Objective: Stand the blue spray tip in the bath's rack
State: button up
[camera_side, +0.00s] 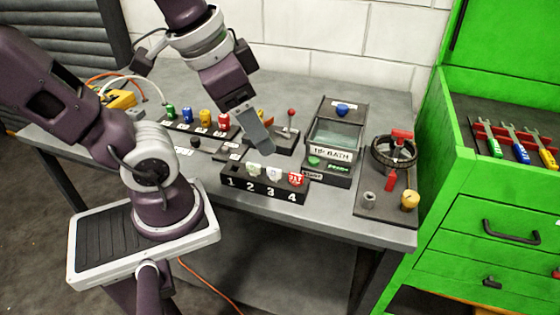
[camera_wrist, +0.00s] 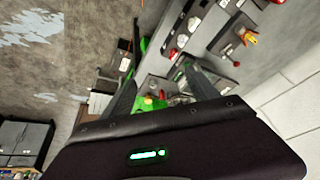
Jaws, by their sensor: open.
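A small blue piece (camera_side: 342,109), which looks like the blue spray tip, sits on the dark ledge at the back of the bath in the side view. The bath (camera_side: 333,153) is a dark-framed tank with a pale, clear inside and a "TIP BATH" label on its front. I cannot make out its rack clearly. My gripper (camera_side: 266,146) hangs above the bench, left of the bath and behind the numbered block, apart from the blue piece. In the wrist view my gripper (camera_wrist: 158,72) shows two spread fingers with nothing held between them.
The numbered block (camera_side: 263,186) holds several pale and red tips. Coloured cans (camera_side: 205,117) stand at the back left. A lever with a red knob (camera_side: 291,112) rises behind my gripper. A handwheel (camera_side: 394,153) stands right of the bath, and a green cabinet (camera_side: 490,210) borders the bench.

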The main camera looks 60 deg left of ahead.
jog(key=w+f+m+g, duration=0.1)
jog(key=w+a+m+g, duration=0.1)
jog(key=w, duration=0.1)
jog(key=w+a+f+m+g+y, duration=0.1)
jog(key=w, duration=0.1)
jog(key=shift+w+a+f+m+g, duration=0.15)
jog(key=shift+f+m+g, duration=0.2)
jog(key=shift+m+g, duration=0.05)
jog(key=c, duration=0.7)
jog(key=m+g+y, duration=0.1)
jog(key=m+g, duration=0.3)
send_near(276, 170)
jog(key=x, duration=0.9)
jog(key=shift+c, duration=0.3)
grip_shut()
jog(key=shift+r, duration=0.7)
jog(key=shift+r, duration=2.4)
